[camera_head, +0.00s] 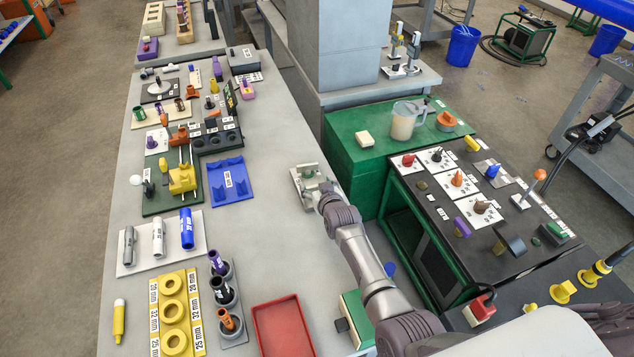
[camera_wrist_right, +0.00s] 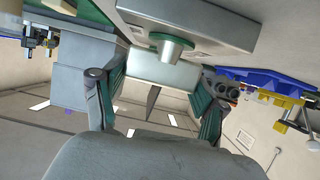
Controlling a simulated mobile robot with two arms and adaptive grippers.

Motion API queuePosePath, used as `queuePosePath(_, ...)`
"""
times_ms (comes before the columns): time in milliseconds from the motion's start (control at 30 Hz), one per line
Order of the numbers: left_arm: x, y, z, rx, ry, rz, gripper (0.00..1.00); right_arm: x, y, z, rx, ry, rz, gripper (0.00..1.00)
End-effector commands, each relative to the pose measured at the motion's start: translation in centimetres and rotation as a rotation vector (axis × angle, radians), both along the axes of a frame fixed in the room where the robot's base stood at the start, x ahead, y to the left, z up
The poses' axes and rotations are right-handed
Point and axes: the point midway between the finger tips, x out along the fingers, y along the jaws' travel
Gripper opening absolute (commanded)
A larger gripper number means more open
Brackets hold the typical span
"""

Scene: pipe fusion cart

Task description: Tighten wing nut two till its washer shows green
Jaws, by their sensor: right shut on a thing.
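A small pale fixture (camera_head: 299,189) stands on the right part of the grey table, in front of my right gripper (camera_head: 318,187). In the right wrist view my right gripper (camera_wrist_right: 160,80) has its green-padded fingers on either side of a wide pale grey block, seemingly the wing nut (camera_wrist_right: 160,70), and is shut on it. A short grey round post (camera_wrist_right: 176,50) joins the block to a flat plate (camera_wrist_right: 205,20). In the head view the gripper hides much of the fixture. My left gripper is not in view.
A red tray (camera_head: 283,325) and a blue rack (camera_head: 229,190) lie on the grey table (camera_head: 268,240). Pipes and yellow rings stand at the lower left. A green cabinet (camera_head: 350,150) and a black-topped tool cart (camera_head: 480,250) stand right of my right arm. The table's middle is clear.

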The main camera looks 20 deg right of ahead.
Motion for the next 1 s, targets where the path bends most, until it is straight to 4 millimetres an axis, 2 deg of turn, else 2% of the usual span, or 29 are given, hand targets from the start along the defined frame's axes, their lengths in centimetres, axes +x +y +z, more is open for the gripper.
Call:
queuePosePath(33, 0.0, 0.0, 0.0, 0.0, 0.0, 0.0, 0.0, 0.3, -0.1, 0.5, -0.001, -0.011, -0.003, 0.37)
queuePosePath(267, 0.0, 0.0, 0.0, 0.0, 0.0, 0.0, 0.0, 0.2, -0.1, 0.5, -0.003, -0.01, -0.001, 0.37)
queuePosePath(300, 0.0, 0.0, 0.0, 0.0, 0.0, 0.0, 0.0, 0.2, -0.1, 0.5, -0.003, -0.01, -0.001, 0.77)
queuePosePath(433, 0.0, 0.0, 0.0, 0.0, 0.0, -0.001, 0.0, 0.2, -0.1, 0.3, -0.002, -0.007, 0.0, 0.98)
queuePosePath(800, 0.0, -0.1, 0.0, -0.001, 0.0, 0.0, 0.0, -0.1, 0.0, 0.1, -0.002, -0.001, 0.001, 0.98)
queuePosePath(1000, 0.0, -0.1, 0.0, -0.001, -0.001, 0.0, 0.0, -1.5, 0.0, 0.5, -0.002, -0.001, 0.001, 0.98)
